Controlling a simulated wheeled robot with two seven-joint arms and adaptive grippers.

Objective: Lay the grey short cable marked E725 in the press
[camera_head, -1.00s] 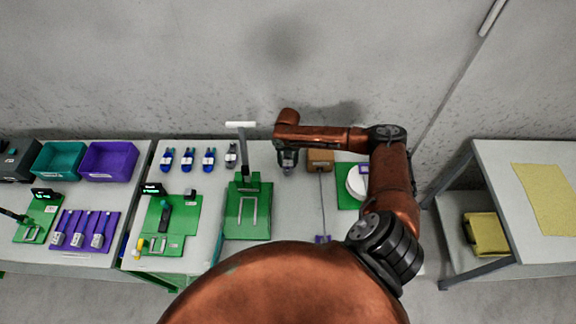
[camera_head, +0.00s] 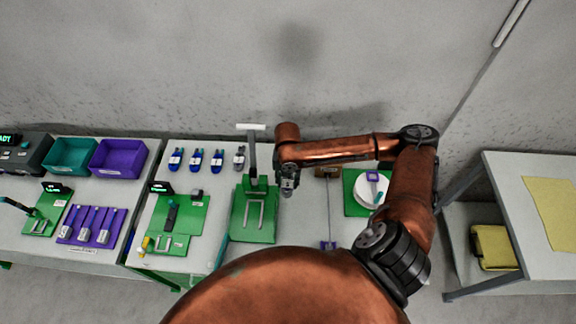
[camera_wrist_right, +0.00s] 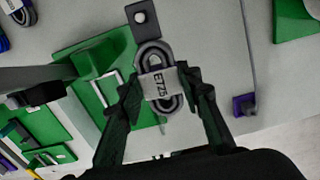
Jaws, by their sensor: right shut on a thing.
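My right gripper (camera_head: 288,192) (camera_wrist_right: 160,95) is shut on the grey short cable (camera_wrist_right: 171,100), a small coil with a white band reading E725. In the right wrist view the coil sits upright between the two fingertips. The press (camera_head: 240,233) is a green base with a pale U-shaped outline and a raised lever with a white crossbar (camera_head: 251,126). It also shows left of the coil in the right wrist view (camera_wrist_right: 85,60). In the head view the gripper is just right of the press, apart from its base in the picture. My left gripper is not in view.
Several cables lie behind the press, blue ones (camera_head: 196,160) and a grey one (camera_head: 239,157). A green board (camera_head: 185,222) is left of the press. A rod with a purple block (camera_head: 328,245) and a white disc (camera_head: 368,190) on green are to the right. Bare table lies between.

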